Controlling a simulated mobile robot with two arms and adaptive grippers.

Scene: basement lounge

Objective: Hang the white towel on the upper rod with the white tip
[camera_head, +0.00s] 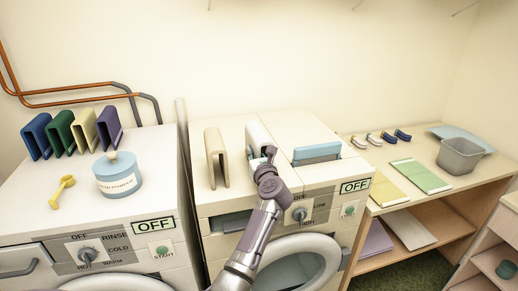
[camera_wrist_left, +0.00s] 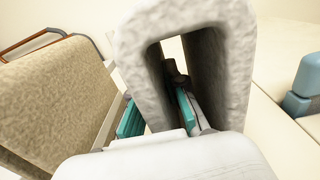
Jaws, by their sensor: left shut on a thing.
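The white towel (camera_head: 257,133) stands as a folded, upside-down U on top of the right washing machine. My left gripper (camera_head: 267,158) reaches it from the front. In the left wrist view the gripper (camera_wrist_left: 158,112) is shut on one leg of the white towel (camera_wrist_left: 228,75), with one teal pad inside the fold and one outside. A beige towel (camera_head: 216,157) stands to its left; it also shows in the left wrist view (camera_wrist_left: 55,90). Orange-brown rods (camera_head: 75,97) with grey bends run along the wall at left. I cannot make out a white tip. My right gripper is not in view.
Blue, green, cream and purple folded towels (camera_head: 109,128) stand on the left machine, with a blue jar (camera_head: 118,180) and a yellow scoop (camera_head: 62,190). A blue-grey drawer-like piece (camera_head: 316,153) lies right of the white towel. A wooden shelf table (camera_head: 440,195) holds a grey bin (camera_head: 459,156).

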